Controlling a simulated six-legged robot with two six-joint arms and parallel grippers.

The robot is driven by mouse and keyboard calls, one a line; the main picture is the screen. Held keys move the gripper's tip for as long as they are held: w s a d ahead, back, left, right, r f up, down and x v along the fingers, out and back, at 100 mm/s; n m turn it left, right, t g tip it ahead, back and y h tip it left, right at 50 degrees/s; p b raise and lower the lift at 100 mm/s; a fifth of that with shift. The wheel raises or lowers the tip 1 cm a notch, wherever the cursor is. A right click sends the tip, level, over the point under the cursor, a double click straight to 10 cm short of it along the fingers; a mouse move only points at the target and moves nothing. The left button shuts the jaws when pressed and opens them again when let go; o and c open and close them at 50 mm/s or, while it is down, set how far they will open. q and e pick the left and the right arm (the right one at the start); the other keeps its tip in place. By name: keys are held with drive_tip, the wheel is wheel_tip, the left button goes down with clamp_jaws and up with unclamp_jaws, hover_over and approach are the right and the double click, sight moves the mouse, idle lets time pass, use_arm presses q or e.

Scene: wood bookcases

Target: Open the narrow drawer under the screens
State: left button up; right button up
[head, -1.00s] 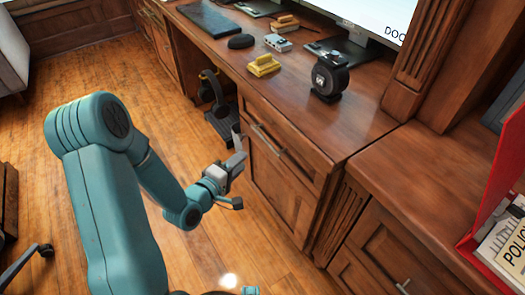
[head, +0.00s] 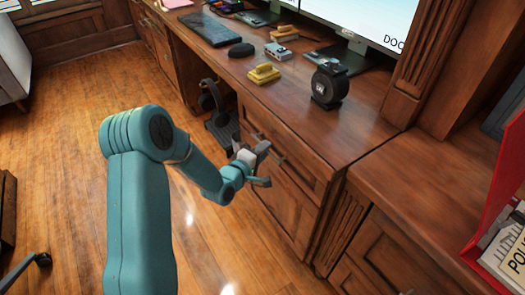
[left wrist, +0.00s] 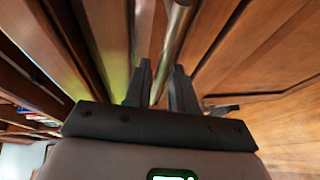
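The narrow drawer (head: 305,175) is a shallow wooden front under the desktop, below the screens (head: 375,18), and looks shut. Its metal bar handle (head: 283,162) is partly hidden by my left gripper (head: 262,150), which is right at the drawer front. In the left wrist view the handle (left wrist: 177,28) runs down toward the space between the two dark fingers (left wrist: 162,88). The fingers stand apart, one on each side of the bar, and I cannot tell whether they touch it. My right gripper is not in view.
A tape-like black roll (head: 328,85), a yellow block (head: 264,73) and a black mouse (head: 241,49) sit on the desktop. Headphones (head: 213,95) hang on a stand left of the drawer. A red file holder (head: 497,205) stands at right.

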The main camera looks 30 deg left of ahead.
use_arm(q)
clamp_jaws()
idle(1.2)
